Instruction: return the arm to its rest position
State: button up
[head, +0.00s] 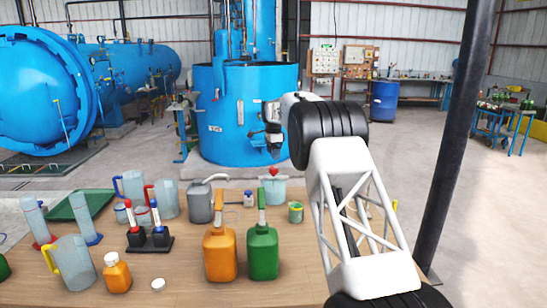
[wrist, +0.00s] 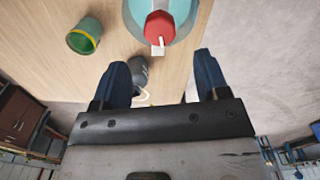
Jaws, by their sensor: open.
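In the head view my gripper (head: 274,147) is raised beyond the table's far side, in front of the blue vertical tank, with its fingers pointing down. In the wrist view my gripper (wrist: 162,80) has its two dark blue fingers wide apart, with nothing held between them. My white and black arm reaches up from the lower right of the head view and bends left to the gripper. The wooden table (head: 185,270) lies below and nearer than the gripper.
A pale pot with a red knob (head: 273,188) and a green cup (head: 295,212) stand on the table near my arm. Orange (head: 220,255) and green (head: 263,252) jugs stand closer. A dark post (head: 455,140) rises right of my arm.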

dwell(0.6)
jog(key=s+d+r+n, duration=0.3)
jog(key=s+r, duration=0.3)
jog(key=s, duration=0.7)
jog(key=s+d+r+n+t, duration=0.15)
jog(key=s+r, duration=0.35)
jog(key=s, duration=0.8)
jog(key=s+d+r+n, duration=0.3)
jog(key=s+r, duration=0.3)
jog(key=s, duration=0.6)
jog(key=s+d+f+n, duration=0.1)
jog(key=s+f, duration=0.3)
jog(key=s, duration=1)
jog(key=s+d+f+n, duration=0.1)
jog(key=s+f+n, duration=0.3)
jog(key=s, duration=1.1)
jog(key=s+d+f+n+t, duration=0.1)
jog(key=s+f, duration=0.4)
jog(key=s, duration=0.9)
jog(key=shift+s+d+n, duration=0.25)
jog(key=shift+d+n, duration=0.2)
jog(key=shift+n, duration=0.4)
jog(key=shift+f, duration=0.1)
